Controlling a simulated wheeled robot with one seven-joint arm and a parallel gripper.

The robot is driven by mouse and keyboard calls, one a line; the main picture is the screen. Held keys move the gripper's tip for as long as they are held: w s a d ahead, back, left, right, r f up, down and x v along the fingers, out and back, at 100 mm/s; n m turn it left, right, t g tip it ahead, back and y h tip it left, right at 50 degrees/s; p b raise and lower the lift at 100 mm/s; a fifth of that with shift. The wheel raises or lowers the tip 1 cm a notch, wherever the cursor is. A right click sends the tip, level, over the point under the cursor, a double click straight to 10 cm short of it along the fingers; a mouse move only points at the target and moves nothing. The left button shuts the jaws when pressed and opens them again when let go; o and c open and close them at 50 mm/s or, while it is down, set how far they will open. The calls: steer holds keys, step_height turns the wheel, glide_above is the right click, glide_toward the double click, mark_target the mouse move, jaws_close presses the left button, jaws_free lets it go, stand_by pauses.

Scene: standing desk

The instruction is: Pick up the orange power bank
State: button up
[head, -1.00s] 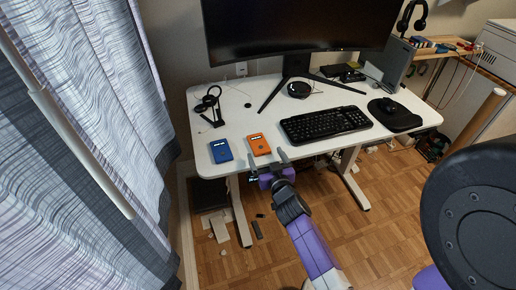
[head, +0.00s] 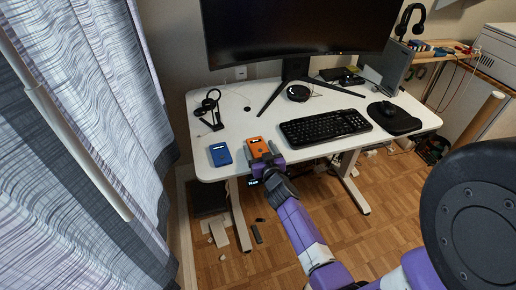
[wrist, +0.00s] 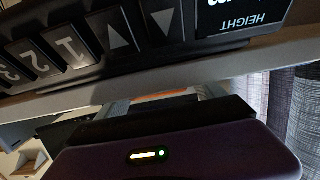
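The orange power bank (head: 257,146) lies flat near the front edge of the white desk, right of a blue one. My gripper (head: 261,152) is at that edge, its two fingers reaching over the desk along either side of the orange power bank. The fingers look apart, and I cannot make out whether they touch its sides. In the wrist view, a thin orange strip of the power bank (wrist: 162,95) shows between the two grey fingers (wrist: 162,98). The rest of it is hidden there by the desk edge and the gripper body.
The blue power bank (head: 220,154) lies close to the left. The black keyboard (head: 325,127) is to the right and a headphone stand (head: 209,115) behind left. In the wrist view, the desk's height control panel (wrist: 100,40) fills the top, close to my gripper. The desk edge (wrist: 250,60) is near.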

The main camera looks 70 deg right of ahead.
steer(key=c, duration=1.4)
steer(key=shift+r, duration=0.2)
